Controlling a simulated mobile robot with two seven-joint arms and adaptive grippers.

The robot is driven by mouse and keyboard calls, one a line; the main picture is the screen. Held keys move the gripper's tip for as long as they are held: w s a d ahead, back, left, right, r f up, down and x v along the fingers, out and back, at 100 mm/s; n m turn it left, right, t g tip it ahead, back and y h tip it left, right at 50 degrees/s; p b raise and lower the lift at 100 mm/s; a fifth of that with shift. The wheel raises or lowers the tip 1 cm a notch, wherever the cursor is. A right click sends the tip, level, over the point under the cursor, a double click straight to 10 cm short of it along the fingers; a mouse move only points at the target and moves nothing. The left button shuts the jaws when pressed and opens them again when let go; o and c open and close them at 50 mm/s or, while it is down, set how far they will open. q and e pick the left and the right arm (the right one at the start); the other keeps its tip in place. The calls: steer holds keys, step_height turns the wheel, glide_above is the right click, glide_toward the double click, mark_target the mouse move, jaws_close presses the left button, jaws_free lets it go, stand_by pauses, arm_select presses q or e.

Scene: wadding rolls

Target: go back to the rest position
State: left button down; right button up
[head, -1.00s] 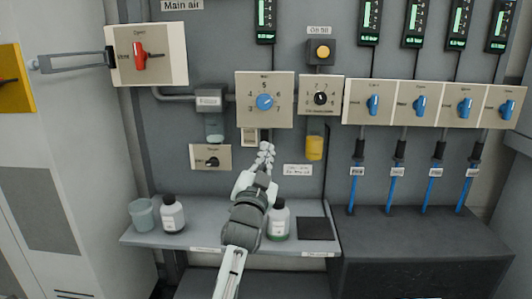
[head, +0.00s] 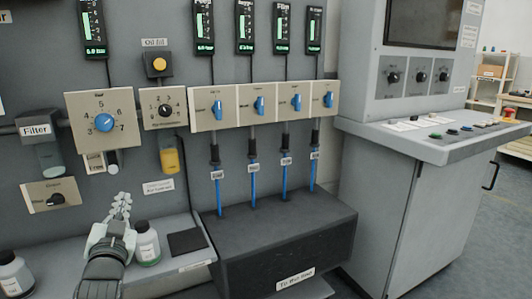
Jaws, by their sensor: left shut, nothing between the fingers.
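My left gripper (head: 121,206) is at the lower left of the head view, in front of the grey panel and above the shelf. It is shut and holds nothing. A white bottle (head: 146,243) stands on the shelf just right of the gripper, partly hidden by it. The panel's large blue dial (head: 103,122) is above the gripper, with a gap between them. My right gripper is not in view.
The shelf (head: 196,258) carries a dark square pad (head: 186,243) and another bottle (head: 12,272) at far left. A black box (head: 285,245) with blue hoses juts out right of it. A control console (head: 425,145) stands further right, with open floor beside it.

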arm_select(q)
steer(key=s+f+g, duration=0.1)
steer(key=f, duration=0.3)
steer(key=s+d+f+g+h, duration=0.1)
steer(key=f, duration=0.3)
steer(key=s+d+f+g+h, duration=0.1)
steer(key=f, duration=0.4)
steer(key=shift+s+d+g, duration=0.1)
steer(key=shift+d+g, duration=0.05)
steer(key=shift+g, duration=0.15)
steer(key=s+d+f+g+h, duration=0.1)
steer(key=s+f+g, duration=0.3)
steer(key=s+f, duration=0.5)
steer(key=s+d+f+g+h, duration=0.1)
steer(key=s+d+f+g, duration=0.3)
steer(key=s+f, duration=0.5)
steer(key=s+d+f+g+h, duration=0.1)
steer(key=s+d+f+g, duration=0.2)
steer(key=s+f, duration=0.6)
steer(key=shift+s+f+g, duration=0.35)
steer(key=shift+s+g, duration=0.05)
steer(key=shift+s, duration=0.15)
steer(key=c, duration=2.2)
jaws_free()
